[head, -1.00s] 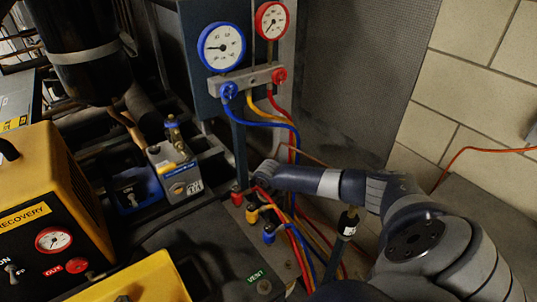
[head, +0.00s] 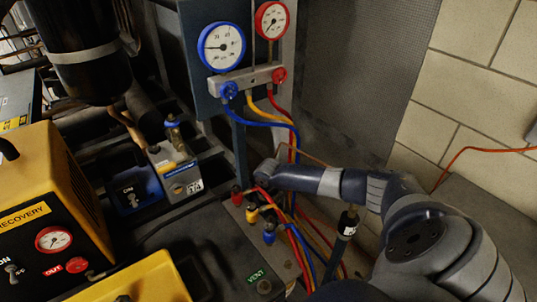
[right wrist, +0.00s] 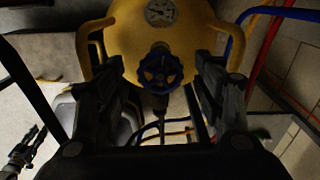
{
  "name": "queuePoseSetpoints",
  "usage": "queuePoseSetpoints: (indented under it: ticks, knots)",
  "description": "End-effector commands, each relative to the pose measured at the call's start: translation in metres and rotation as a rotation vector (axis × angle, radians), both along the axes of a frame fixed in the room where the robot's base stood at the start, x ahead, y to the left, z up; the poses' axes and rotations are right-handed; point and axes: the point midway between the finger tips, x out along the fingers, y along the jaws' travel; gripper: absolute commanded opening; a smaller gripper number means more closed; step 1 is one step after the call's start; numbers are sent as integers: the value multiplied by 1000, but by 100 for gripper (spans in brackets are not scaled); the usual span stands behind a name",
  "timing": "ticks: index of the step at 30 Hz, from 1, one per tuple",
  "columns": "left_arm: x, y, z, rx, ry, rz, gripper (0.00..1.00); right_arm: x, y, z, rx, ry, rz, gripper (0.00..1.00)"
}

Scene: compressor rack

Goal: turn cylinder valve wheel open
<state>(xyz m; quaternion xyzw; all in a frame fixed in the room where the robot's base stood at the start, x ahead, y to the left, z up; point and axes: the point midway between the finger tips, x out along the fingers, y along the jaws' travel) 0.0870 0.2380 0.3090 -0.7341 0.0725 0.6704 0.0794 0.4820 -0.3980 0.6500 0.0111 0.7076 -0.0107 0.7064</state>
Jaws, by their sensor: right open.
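The blue valve wheel (right wrist: 161,68) sits on the neck of the yellow cylinder (right wrist: 160,22) in the right wrist view. My right gripper (right wrist: 158,72) is open, with one dark finger to the left of the wheel and one to the right. A gap shows between each finger and the wheel rim, so it does not grip the wheel. In the head view my right arm comes in from the right; its fingers, the wheel and the cylinder cannot be made out there.
A gauge manifold (head: 247,79) with blue, yellow and red hoses stands behind my right arm. A yellow recovery machine (head: 45,190) is at the left. A brick wall (head: 475,80) is at the right.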

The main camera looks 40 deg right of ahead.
Motion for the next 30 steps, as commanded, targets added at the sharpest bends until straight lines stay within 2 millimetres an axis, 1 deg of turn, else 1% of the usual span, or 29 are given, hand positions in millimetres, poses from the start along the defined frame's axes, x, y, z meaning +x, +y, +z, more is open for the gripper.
queuePoseSetpoints:
  ticks: [5, 12, 16, 21, 30]
  knots:
    - [0, -2, 0, -2, -1, 0, 32, 1, -1, 28, -1, -5, 2, 62]
    - [1, -3, 0, -3, 0, 0, 32, 1, -1, 80, -1, -4, 0, 62]
    - [1, -3, 0, -3, 0, 0, 32, 1, 0, 101, 0, -2, 1, 62]
    - [1, -3, 0, -3, 0, 0, 32, 0, 0, 114, 0, -1, 1, 62]
    - [1, -3, 0, -3, 0, 0, 32, 0, 0, 116, 0, 0, 0, 62]
